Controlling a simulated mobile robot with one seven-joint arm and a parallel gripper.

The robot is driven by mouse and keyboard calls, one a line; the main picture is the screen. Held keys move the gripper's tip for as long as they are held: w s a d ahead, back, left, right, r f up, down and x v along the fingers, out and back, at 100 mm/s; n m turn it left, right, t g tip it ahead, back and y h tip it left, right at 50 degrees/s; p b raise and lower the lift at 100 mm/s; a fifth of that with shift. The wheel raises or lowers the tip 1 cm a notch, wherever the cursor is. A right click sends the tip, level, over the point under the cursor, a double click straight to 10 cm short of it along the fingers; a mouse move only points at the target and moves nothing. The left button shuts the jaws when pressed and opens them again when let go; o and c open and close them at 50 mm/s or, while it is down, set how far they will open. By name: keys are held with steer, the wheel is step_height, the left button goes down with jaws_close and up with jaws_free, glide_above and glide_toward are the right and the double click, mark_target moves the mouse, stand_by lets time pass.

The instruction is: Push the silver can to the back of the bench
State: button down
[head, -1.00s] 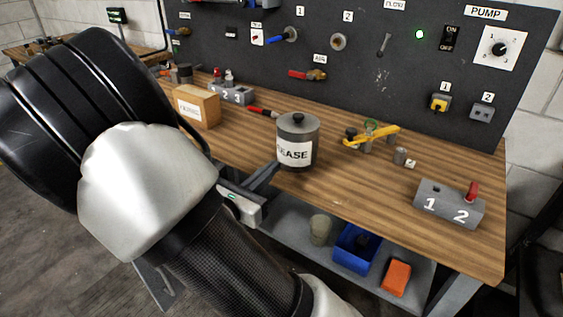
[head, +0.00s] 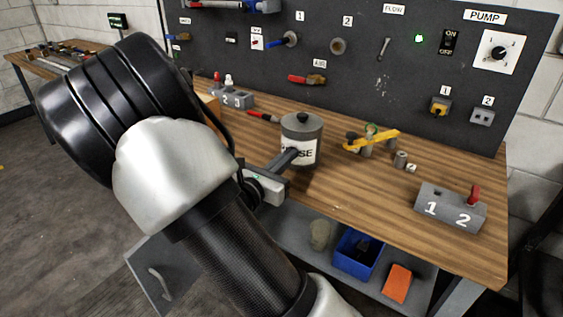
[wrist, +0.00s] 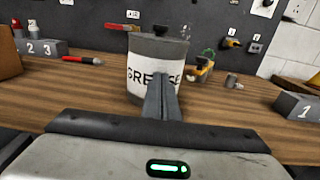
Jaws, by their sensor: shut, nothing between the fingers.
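The silver-grey lidded can (head: 301,130) with a white GREASE label stands upright on the wooden bench (head: 385,225), in its middle, with bench top between it and the back panel. My gripper (head: 293,155) is shut and empty, its fingers pointing at the lower front of the can. In the wrist view the closed fingers (wrist: 159,88) overlap the label of the can (wrist: 150,55). They are at the can or touching it; exact contact is hidden.
A red-handled tool (head: 262,116) lies behind left of the can. A grey block marked 2 3 (head: 233,99) stands farther left. A yellow-handled valve (head: 375,140) and small metal cylinder (head: 400,160) are to the right. The dark panel (head: 400,80) rises behind the bench.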

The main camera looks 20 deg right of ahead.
steer(key=x, duration=1.7)
steer(key=shift+d+f, duration=0.1)
steer(key=shift+d, duration=0.15)
steer(key=shift+a, duration=0.1)
